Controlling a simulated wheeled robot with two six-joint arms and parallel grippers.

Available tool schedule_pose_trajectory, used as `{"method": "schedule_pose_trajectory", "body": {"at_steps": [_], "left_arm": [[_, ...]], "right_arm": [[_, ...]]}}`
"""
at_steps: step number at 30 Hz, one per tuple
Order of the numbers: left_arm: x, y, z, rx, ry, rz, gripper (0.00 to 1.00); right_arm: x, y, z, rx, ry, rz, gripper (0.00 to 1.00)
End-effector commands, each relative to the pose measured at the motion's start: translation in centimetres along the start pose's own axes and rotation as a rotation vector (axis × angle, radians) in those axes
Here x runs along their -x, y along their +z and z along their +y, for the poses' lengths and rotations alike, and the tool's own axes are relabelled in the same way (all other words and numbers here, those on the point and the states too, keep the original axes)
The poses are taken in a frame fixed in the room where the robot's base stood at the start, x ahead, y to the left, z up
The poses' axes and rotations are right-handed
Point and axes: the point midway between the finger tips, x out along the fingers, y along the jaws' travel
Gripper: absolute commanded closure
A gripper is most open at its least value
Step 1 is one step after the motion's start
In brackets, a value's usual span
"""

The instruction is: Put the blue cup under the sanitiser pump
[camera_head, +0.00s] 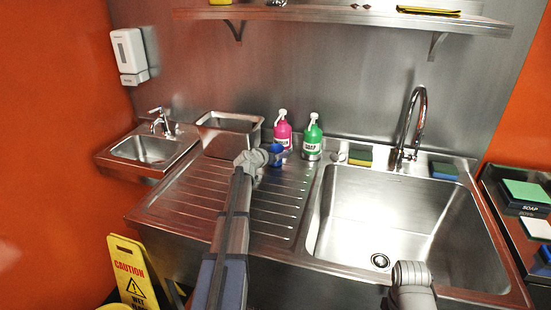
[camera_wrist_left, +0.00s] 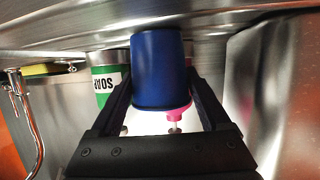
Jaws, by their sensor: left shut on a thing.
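The blue cup (camera_head: 277,151) is just in front of the pink pump bottle (camera_head: 283,134) at the back of the drainboard. My left gripper (camera_head: 268,155) is shut on the cup. In the left wrist view, which looks upside down, the blue cup (camera_wrist_left: 157,65) sits between the two black fingers of my left gripper (camera_wrist_left: 160,92). The pink bottle (camera_wrist_left: 178,112) is mostly hidden behind the cup there. I cannot tell whether the cup touches the drainboard. My right gripper does not show; only a grey part of my right arm shows.
A green soap pump bottle (camera_head: 312,138) stands right of the pink one. A steel bin (camera_head: 231,123) is at the left. The deep sink (camera_head: 345,215) lies to the right, with sponges (camera_head: 360,155) and a tall tap (camera_head: 410,125) behind it. The ribbed drainboard (camera_head: 195,190) is otherwise clear.

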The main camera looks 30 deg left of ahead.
Motion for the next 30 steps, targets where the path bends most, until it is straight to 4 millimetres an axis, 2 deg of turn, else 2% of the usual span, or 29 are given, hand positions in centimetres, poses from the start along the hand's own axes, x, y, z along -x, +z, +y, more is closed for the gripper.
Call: {"method": "schedule_pose_trajectory", "body": {"at_steps": [11,12,16,28,30], "left_arm": [[-0.19,0.38,0.0,0.0,0.0,0.0,0.75],[-0.13,0.2,0.01,0.0,0.0,0.0,0.15],[-0.12,0.19,0.01,0.0,0.0,0.0,0.01],[0.06,-0.3,0.0,0.0,0.0,0.0,0.0],[0.78,-0.19,0.05,0.0,-0.001,0.0,0.0]], "right_arm": [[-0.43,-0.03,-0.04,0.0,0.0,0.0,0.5],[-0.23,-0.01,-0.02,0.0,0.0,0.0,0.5],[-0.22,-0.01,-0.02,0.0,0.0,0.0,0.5],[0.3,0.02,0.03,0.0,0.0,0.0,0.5],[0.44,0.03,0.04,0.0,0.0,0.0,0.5]]}}
